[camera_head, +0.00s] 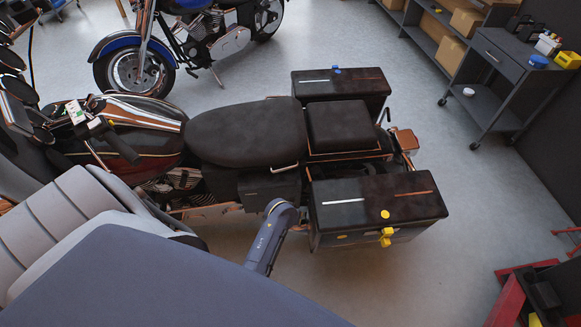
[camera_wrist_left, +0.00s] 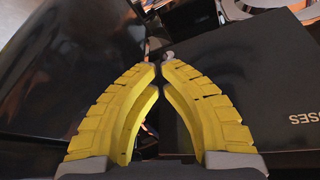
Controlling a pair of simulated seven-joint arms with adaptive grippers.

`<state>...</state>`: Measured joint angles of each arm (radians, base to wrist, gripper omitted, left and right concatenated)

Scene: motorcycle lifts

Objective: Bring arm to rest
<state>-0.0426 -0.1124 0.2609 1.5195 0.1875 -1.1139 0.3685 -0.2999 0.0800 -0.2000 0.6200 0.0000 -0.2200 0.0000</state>
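My left gripper (camera_wrist_left: 160,70) shows in the left wrist view as two yellow ribbed fingers. Their tips lean together and nearly meet, with nothing visible held between them. It is close to dark glossy surfaces, with a black panel (camera_wrist_left: 255,85) bearing pale lettering on the right. In the head view a grey-blue arm link (camera_head: 268,240) of mine stands beside the motorcycle, below its seat (camera_head: 247,132); the gripper itself is hidden there. My right gripper is in neither view.
A blue motorcycle (camera_head: 140,68) stands behind. A grey cart (camera_head: 490,90) is at upper right, and red equipment (camera_head: 510,300) at lower right. Floor right of the cases is clear.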

